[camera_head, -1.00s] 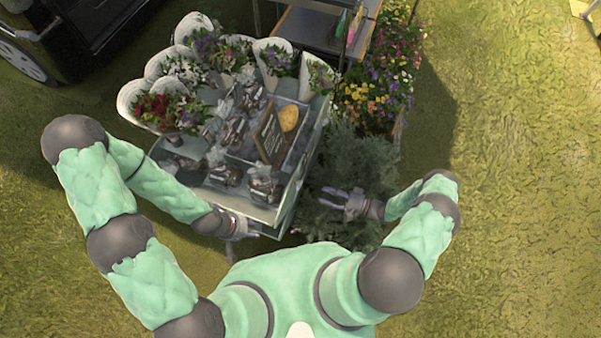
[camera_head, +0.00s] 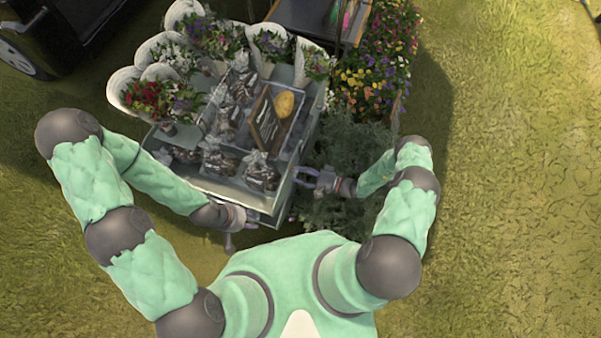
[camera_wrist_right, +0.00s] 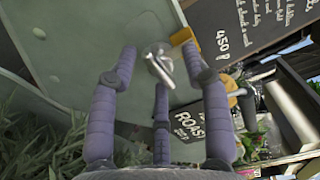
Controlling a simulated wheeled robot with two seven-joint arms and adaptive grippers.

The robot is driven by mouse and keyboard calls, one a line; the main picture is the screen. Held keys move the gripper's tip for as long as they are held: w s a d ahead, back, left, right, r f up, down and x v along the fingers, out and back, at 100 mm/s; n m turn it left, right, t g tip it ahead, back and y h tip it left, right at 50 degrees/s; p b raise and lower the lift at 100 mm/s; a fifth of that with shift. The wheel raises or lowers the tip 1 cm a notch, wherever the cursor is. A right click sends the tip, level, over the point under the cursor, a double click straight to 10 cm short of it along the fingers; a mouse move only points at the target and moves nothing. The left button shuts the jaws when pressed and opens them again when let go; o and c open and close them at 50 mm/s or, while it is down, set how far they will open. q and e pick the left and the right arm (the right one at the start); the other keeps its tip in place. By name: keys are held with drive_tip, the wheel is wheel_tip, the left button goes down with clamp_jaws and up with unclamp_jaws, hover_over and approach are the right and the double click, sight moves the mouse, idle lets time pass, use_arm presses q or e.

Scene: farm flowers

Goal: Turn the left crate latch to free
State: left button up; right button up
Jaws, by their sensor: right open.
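The grey-green crate stand (camera_head: 235,190) carries bagged goods and flowers in the head view. In the right wrist view its panel (camera_wrist_right: 60,35) fills the upper left. A small silver metal latch (camera_wrist_right: 163,68) with a round base and short lever sits by the panel's edge, beside a yellow piece (camera_wrist_right: 181,37). My right gripper (camera_head: 312,180) is at the stand's right side. Its fingers are spread on both sides of the latch, not visibly closed on it. My left gripper (camera_head: 236,222) is at the stand's front edge; its fingers are too small to read.
Green foliage (camera_head: 350,150) lies right beside and below my right arm. Colourful flowers (camera_head: 385,60) stand behind it. A dark sign (camera_head: 268,122) and wrapped bouquets (camera_head: 150,95) top the stand. Open grass lies to the right.

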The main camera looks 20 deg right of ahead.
clamp_jaws()
drive_tip(key=shift+r+n, duration=0.1)
drive_tip(key=shift+n, duration=0.3)
drive_tip(key=n+p, duration=0.7)
drive_tip(key=n, duration=1)
drive_tip(key=shift+s+a, duration=0.1)
drive_tip(key=shift+a, duration=0.05)
drive_tip(key=shift+p, duration=0.3)
idle(0.5)
